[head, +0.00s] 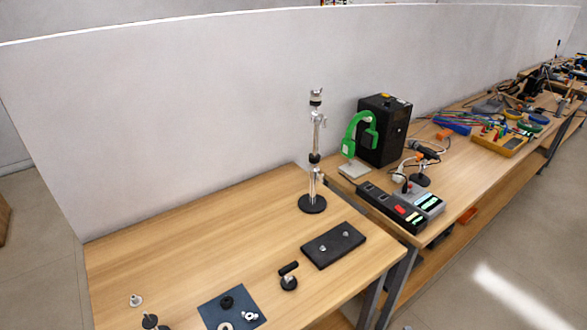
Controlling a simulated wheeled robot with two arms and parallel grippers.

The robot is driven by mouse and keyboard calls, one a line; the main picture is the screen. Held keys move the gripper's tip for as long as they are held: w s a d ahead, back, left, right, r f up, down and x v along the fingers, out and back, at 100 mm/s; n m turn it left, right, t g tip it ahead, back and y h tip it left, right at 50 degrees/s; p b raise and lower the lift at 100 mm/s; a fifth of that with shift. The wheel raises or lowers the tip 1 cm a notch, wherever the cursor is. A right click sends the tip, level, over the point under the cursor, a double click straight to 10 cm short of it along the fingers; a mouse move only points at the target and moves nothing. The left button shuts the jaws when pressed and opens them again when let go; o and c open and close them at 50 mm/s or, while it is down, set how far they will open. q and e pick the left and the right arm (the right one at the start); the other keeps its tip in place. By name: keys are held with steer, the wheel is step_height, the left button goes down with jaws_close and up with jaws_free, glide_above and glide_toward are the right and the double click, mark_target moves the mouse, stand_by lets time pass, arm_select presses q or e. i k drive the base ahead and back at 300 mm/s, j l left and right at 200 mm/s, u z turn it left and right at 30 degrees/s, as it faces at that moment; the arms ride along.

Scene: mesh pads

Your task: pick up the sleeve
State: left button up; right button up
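Neither of my grippers is in the head view. I cannot tell for certain which small part is the sleeve. A dark blue mat (208,313) lies at the front of the near table, with a black ring (226,302), a pale ring (225,326) and small silver parts (249,316) on it. A black cylindrical piece (288,268) sits tilted above a round black base (289,284) right of the mat. A small silver flanged part (136,300) stands at the front left, near a dark knob-like part (150,320) cut by the lower edge.
A chrome column stand (313,204) rises at the back of the wooden table (190,245). A black plate (345,252) with two silver studs lies to its front right. A second bench beyond holds a soldering station (395,207) and a black box (392,130). The table's left half is mostly clear.

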mark_target(136, 301)
steer(key=u, duration=1.15)
